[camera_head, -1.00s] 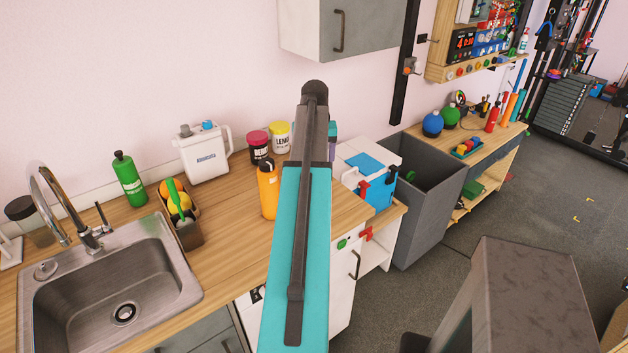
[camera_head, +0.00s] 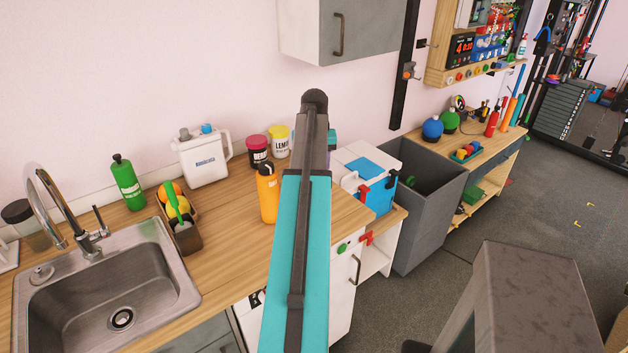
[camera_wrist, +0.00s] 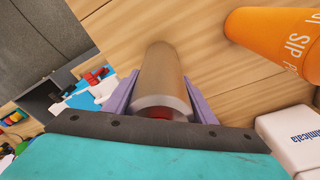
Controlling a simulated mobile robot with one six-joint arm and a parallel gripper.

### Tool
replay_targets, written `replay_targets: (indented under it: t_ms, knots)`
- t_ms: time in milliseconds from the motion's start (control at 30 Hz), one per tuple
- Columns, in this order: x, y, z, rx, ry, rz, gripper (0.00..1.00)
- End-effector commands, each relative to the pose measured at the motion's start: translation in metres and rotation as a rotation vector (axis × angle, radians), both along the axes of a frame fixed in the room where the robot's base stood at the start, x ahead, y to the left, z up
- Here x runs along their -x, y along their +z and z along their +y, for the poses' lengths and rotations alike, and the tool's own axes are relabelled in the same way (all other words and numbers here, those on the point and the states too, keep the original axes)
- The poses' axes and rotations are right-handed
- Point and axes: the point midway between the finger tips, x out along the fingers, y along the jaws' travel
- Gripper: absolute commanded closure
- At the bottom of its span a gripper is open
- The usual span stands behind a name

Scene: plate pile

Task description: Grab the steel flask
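The steel flask (camera_wrist: 164,75) stands upright on the wooden counter in the wrist view. It is a brownish-grey metal cylinder with a pale rim and some red at its near end. My gripper (camera_wrist: 162,85) has its two purple fingers on either side of the flask. The finger edges lie close against its sides; whether they press on it I cannot tell. The flask's near end is partly hidden by the gripper's dark palm. In the head view my teal arm hides the flask, and only a bit of purple finger shows.
An orange bottle (camera_head: 268,196) stands close by on the counter (camera_head: 226,235). A white jug (camera_head: 203,158), a dark-red jar (camera_head: 257,150) and a yellow jar (camera_head: 279,141) stand behind. A cooler box (camera_head: 360,165) stands to the right. The sink (camera_head: 105,292) is at left.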

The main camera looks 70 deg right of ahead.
Motion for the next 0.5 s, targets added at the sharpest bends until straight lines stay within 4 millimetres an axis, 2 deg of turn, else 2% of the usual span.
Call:
replay_targets:
  t_ms: [33,200,233,500]
  knots:
    - [0.0003,0.0000,-0.0001,0.000,0.000,0.001,0.59]
    - [0.0005,0.0000,-0.0001,0.000,0.000,0.001,0.88]
    - [0.0004,0.0008,-0.0004,0.001,0.000,0.001,0.91]
    - [0.0004,0.0013,-0.0004,0.001,0.000,0.001,0.91]
